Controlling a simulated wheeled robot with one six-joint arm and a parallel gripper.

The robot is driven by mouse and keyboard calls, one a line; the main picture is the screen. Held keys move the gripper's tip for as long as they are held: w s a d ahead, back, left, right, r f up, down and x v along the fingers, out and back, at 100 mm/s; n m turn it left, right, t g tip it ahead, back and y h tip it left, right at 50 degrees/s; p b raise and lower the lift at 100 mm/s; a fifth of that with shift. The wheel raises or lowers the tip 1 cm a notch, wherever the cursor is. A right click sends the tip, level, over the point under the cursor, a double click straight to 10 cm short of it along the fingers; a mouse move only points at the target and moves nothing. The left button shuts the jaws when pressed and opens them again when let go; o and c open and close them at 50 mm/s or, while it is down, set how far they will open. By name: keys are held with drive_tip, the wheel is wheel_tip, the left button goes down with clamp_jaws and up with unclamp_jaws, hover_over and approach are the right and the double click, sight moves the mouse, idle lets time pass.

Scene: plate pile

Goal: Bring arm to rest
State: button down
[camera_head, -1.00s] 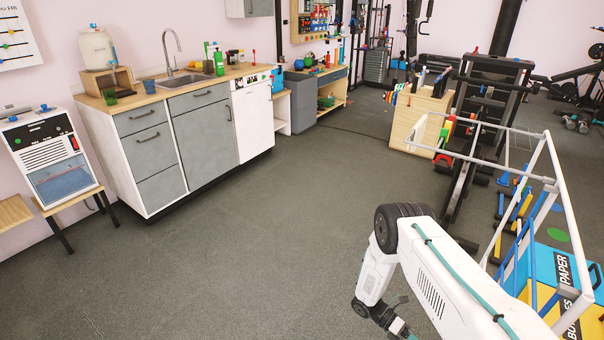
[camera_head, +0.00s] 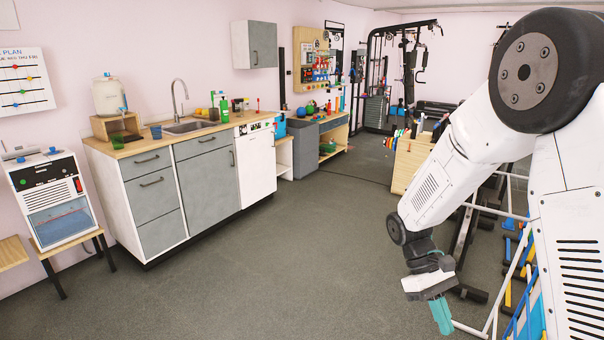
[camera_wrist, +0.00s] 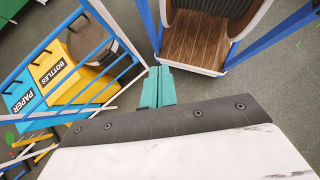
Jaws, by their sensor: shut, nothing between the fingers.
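My gripper (camera_head: 441,315) hangs at the end of my white arm, at the lower right of the head view, pointing down. Its teal fingers are closed together with nothing between them. In the wrist view the shut fingers (camera_wrist: 158,86) point away over the floor. The arm is bent, with its upper part rising high at the right edge and its forearm slanting down to the left. The gripper hangs over the floor close to a white frame (camera_head: 490,325); I cannot tell whether they touch.
The wrist view shows a blue-framed rack with blue and yellow bins (camera_wrist: 57,72) at left and a wood-based item (camera_wrist: 195,48) ahead. A counter with a sink (camera_head: 190,126) stands along the wall. A wooden box (camera_head: 408,160) stands behind the forearm. The middle floor is clear.

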drive_tip(key=s+a+r+m+t+y, duration=0.1)
drive_tip(key=s+r+t, duration=0.3)
drive_tip(key=s+r, duration=0.5)
drive_tip(key=s+a+r+m+t+y, duration=0.1)
drive_tip(key=s+r+m+t, duration=0.3)
drive_tip(key=s+r, duration=0.5)
drive_tip(key=shift+s+a+r+t+y, duration=0.35)
drive_tip(key=shift+r+t+y, duration=0.35)
drive_tip(key=shift+r, duration=0.55)
drive_tip(key=shift+w, duration=0.1)
